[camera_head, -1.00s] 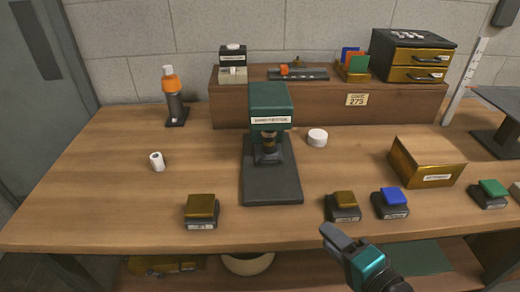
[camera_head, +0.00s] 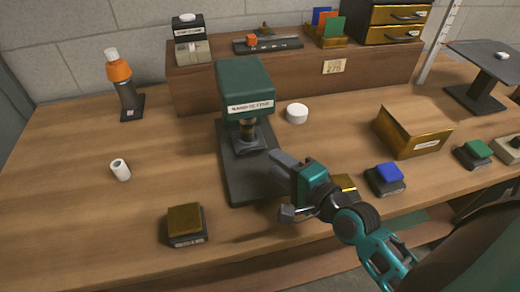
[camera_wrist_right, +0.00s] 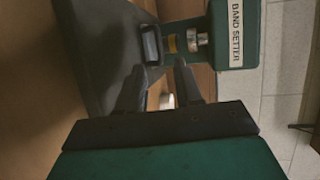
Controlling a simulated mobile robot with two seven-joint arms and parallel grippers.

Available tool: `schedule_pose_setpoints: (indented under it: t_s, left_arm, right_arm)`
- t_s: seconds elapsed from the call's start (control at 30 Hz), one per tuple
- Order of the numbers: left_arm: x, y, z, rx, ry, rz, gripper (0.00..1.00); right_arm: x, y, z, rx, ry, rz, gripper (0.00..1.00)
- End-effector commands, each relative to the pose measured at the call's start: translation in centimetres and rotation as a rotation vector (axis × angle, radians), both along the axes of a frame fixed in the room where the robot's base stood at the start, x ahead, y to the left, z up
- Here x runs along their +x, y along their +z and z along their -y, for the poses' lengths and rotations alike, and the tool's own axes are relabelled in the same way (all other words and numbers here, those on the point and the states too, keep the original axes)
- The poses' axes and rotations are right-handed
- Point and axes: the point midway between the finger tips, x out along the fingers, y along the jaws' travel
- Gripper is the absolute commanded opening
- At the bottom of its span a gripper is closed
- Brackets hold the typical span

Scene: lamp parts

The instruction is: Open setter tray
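The band setter (camera_head: 245,88) stands mid-table, with a dark green head and a name label. Its long dark base plate (camera_head: 240,185) reaches toward the front edge. A small dark tray-like part (camera_head: 249,145) sits under the head; it also shows as a dark frame in the right wrist view (camera_wrist_right: 151,44). I cannot tell whether it is pulled out. My right gripper (camera_head: 280,188) is over the right edge of the base plate, open and empty. In the right wrist view, its spread fingers (camera_wrist_right: 158,85) point toward the setter, apart from the dark frame. My left gripper is not in view.
A brass-topped block (camera_head: 186,224) stands front left, a blue-topped one (camera_head: 386,178) right of my arm. A brass box (camera_head: 413,131) stands at right, a white disc (camera_head: 297,113) behind the gripper, a white roll (camera_head: 120,169) at left. The left-front table is mostly clear.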

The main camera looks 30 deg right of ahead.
Motion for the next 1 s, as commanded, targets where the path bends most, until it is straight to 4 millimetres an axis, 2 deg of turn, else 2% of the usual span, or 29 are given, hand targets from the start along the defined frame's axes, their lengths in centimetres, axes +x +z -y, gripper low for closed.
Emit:
schedule_pose_setpoints:
  t_s: [0.2,0.4,0.57,0.83,1.0]
  left_arm:
    - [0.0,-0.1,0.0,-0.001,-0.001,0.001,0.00]
    - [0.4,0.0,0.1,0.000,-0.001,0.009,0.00]
    - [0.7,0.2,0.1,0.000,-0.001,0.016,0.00]
    - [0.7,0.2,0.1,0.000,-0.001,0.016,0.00]
    - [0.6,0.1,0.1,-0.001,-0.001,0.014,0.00]
  right_arm:
    - [3.7,-0.8,-0.5,0.000,0.000,0.001,0.35]
    - [6.0,-1.3,-0.8,0.000,0.000,0.000,0.35]
    - [6.8,-1.5,-1.0,0.001,0.000,-0.001,0.35]
    - [6.8,-1.5,-1.0,0.000,0.000,-0.002,0.35]
    - [6.8,-1.5,-1.0,0.000,0.000,-0.002,0.21]
